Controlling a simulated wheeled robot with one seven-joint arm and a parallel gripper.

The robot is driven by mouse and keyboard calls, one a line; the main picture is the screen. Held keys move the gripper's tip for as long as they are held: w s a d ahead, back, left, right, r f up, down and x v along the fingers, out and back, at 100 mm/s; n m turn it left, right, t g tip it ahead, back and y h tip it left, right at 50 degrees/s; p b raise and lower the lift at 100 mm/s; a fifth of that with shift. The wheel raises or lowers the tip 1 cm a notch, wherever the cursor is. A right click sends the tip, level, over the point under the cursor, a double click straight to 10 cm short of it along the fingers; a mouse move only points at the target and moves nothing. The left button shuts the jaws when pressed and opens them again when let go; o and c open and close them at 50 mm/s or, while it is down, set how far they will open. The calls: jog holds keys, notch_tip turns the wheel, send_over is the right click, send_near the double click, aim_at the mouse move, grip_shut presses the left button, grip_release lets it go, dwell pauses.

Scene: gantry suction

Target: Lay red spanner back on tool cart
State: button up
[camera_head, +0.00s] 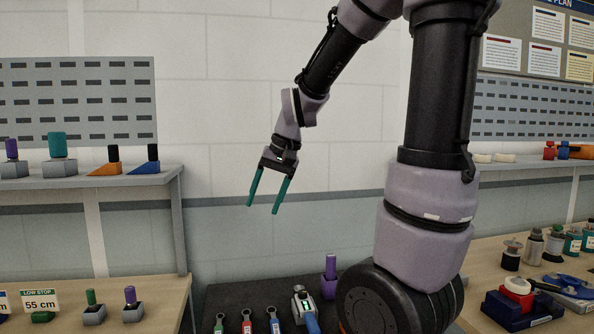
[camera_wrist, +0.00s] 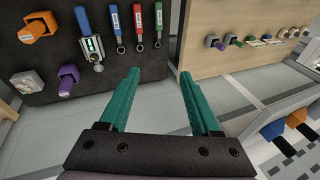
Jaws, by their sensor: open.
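The red spanner (camera_head: 246,322) lies on the dark top of the tool cart (camera_head: 255,293), between a green spanner (camera_head: 219,325) and a blue spanner (camera_head: 273,323). Its lower part is cut off by the picture edge. The wrist view shows the whole red spanner (camera_wrist: 138,24), with its ring end towards my gripper, on the dark cart top (camera_wrist: 93,83). My gripper (camera_head: 262,209) hangs in the air above and behind the cart, its teal fingers open and empty.
A tool with a blue handle (camera_wrist: 86,38), a purple piece (camera_wrist: 68,80) and an orange piece (camera_wrist: 38,27) share the cart top. A left bench (camera_head: 150,290) and shelf (camera_head: 125,178) hold small blocks. A right bench (camera_head: 480,270) holds bottles and tools.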

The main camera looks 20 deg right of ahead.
jog(key=s+d+r+t+h, duration=0.1)
jog(key=s+d+r+t, duration=0.2)
jog(key=s+r, duration=0.5)
jog(key=s+t, duration=0.1)
jog(key=s, duration=0.2)
jog(key=shift+s+d+r+m, duration=0.15)
jog(key=shift+s+r+m, duration=0.1)
jog(key=shift+s+m, duration=0.15)
jog(key=shift+w, duration=0.1)
dwell(0.5)
